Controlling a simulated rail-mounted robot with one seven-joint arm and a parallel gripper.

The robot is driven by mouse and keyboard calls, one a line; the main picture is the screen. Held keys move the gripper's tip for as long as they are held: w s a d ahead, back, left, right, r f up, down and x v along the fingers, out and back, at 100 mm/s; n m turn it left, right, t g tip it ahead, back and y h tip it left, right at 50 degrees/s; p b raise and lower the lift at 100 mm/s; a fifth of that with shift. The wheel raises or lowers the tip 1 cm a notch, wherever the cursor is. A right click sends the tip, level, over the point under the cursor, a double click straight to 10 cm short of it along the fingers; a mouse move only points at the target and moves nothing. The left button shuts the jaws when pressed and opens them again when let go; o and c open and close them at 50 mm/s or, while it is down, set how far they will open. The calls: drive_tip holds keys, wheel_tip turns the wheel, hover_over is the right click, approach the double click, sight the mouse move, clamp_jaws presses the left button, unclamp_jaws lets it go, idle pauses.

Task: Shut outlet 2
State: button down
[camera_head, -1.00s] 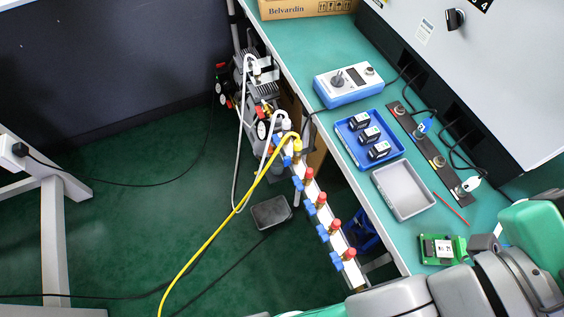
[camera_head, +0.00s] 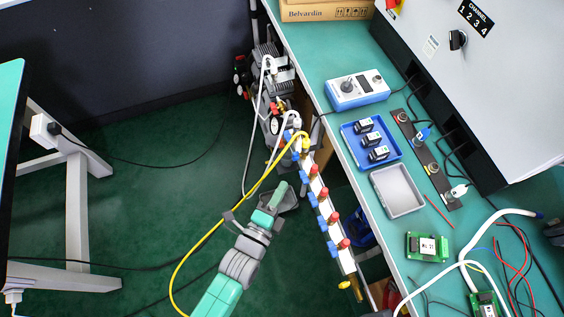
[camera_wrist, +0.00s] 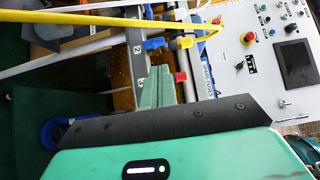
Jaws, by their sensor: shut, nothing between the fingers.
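The manifold (camera_head: 322,212) is a pale bar with several blue handles (camera_head: 320,221) on its left and red caps (camera_head: 334,218) on its right; a yellow hose (camera_head: 208,235) joins its far end. In the wrist view a label reading 2 (camera_wrist: 139,79) shows on the bar (camera_wrist: 138,62), with a blue handle (camera_wrist: 153,44) above and a red cap (camera_wrist: 180,77) to the right. My gripper (camera_head: 279,188) is shut and empty, left of the manifold in the head view; its fingers (camera_wrist: 157,68) hide part of the bar near the label. Which handle belongs to outlet 2 I cannot tell.
White hoses (camera_head: 251,130) and gauges crowd the manifold's far end. The yellow hose passes close to my gripper. The green bench (camera_head: 312,62) with a blue tray (camera_head: 354,148) and grey tray (camera_head: 376,180) stands to the right.

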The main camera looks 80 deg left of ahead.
sight(296, 156)
drive_tip(key=b+x, duration=0.2)
drive_tip(key=x, duration=0.5)
drive_tip(key=shift+w+a, duration=0.25)
drive_tip(key=shift+a, duration=0.05)
drive_tip(key=shift+r, duration=0.1)
